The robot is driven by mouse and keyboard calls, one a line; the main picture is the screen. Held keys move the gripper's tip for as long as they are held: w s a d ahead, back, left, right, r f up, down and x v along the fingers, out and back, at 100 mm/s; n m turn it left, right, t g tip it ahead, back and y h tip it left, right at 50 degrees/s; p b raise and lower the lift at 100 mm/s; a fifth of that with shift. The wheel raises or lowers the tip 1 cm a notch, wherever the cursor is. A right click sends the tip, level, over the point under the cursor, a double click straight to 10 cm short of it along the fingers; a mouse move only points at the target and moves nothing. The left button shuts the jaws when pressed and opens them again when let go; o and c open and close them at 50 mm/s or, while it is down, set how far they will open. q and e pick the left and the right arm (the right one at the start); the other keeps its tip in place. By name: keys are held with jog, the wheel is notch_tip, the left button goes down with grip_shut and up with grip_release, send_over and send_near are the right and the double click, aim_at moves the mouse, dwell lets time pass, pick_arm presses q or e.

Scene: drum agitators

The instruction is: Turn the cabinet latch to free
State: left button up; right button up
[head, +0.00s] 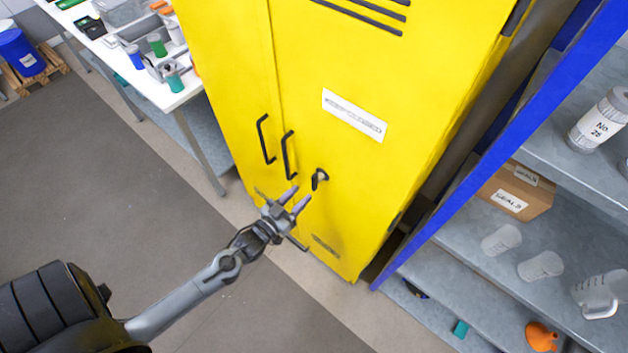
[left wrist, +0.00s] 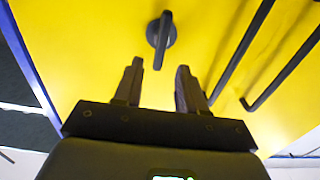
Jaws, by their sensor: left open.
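The yellow cabinet (head: 350,70) stands upright with its doors shut. Its dark latch (head: 319,178) sits on the right door, to the right of two black bar handles (head: 287,155). In the left wrist view the latch (left wrist: 162,35) is a dark lever on a round base, and the lever points roughly up and down the picture. My left gripper (head: 298,201) is open and empty, just below the latch in the head view. In the left wrist view its two fingertips (left wrist: 160,70) point at the latch, apart from it, with the latch ahead of the gap. My right gripper is out of view.
A blue-framed shelf (head: 490,150) with jars, beakers and a cardboard box (head: 515,190) stands close on the right. A white workbench (head: 180,95) with bottles and trays is at the upper left. The grey floor (head: 100,180) in front of the cabinet is clear.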

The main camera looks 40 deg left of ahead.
aim_at(312, 183)
pick_arm(q)
jog(key=w, duration=0.7)
jog(key=shift+w, duration=0.4)
grip_shut()
